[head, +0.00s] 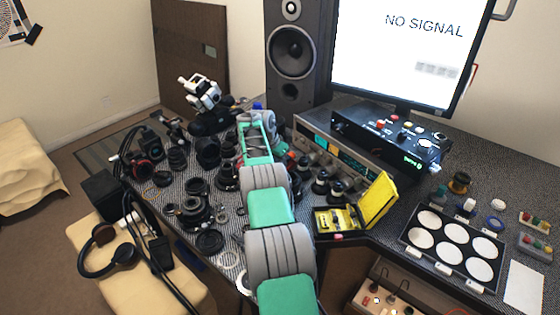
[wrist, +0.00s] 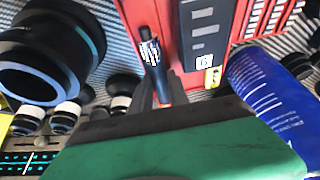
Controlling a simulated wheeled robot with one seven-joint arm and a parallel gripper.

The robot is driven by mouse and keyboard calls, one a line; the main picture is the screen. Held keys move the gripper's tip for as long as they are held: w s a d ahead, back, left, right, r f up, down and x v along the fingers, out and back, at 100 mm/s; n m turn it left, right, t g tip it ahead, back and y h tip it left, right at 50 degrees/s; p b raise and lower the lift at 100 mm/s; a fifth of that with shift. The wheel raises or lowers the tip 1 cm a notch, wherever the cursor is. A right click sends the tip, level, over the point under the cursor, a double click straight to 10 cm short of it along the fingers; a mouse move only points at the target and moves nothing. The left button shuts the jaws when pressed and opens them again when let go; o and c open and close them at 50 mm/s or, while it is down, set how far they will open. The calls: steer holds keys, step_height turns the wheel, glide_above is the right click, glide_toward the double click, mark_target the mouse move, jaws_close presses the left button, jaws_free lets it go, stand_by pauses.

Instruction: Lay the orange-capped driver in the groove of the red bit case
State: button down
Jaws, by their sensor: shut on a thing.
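The red bit case (wrist: 218,82) lies at the top middle of the wrist view, with a grey panel and rows of bits in it. A dark driver (wrist: 149,50) with a silver knurled band lies across its left part in the picture. My gripper (wrist: 166,92) is shut on the driver, just in front of the green housing. In the head view my arm hides most of this spot.
A large black lens barrel (wrist: 40,55) stands left of the driver and a blue cylinder (wrist: 272,95) lies right of the case. White-banded pieces (wrist: 67,115) sit lower left. The head view shows many lens parts, an open yellow case (head: 322,222) and a speaker (head: 292,55).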

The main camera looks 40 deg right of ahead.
steer(key=shift+f, duration=0.3)
steer(key=c, duration=1.5)
jaws_free()
steer(key=shift+c, duration=0.2)
steer(key=v, duration=1.3)
steer(key=a+r+n+t, duration=0.1)
steer(key=a+r+n, duration=0.55)
steer(key=a, duration=0.75)
steer(key=s+a+r+n+t+y, duration=0.1)
steer(key=s+a+n, duration=0.1)
steer(key=s+a, duration=0.35)
steer(key=s+a+r+n+y, duration=0.1)
steer(key=s+a+n, duration=0.15)
steer(key=a, duration=0.65)
steer(key=s+a+r+n+t+y, duration=0.1)
steer(key=s+a+n, duration=0.1)
steer(key=s+a, duration=0.35)
steer(key=s+a+f+n+y, duration=0.1)
steer(key=s+a+f+n, duration=0.3)
steer(key=s+a, duration=0.6)
steer(key=shift+s+a+f+y, duration=0.3)
steer(key=shift+a+f, duration=0.15)
steer(key=shift+f, duration=0.55)
steer(key=shift+w, duration=0.1)
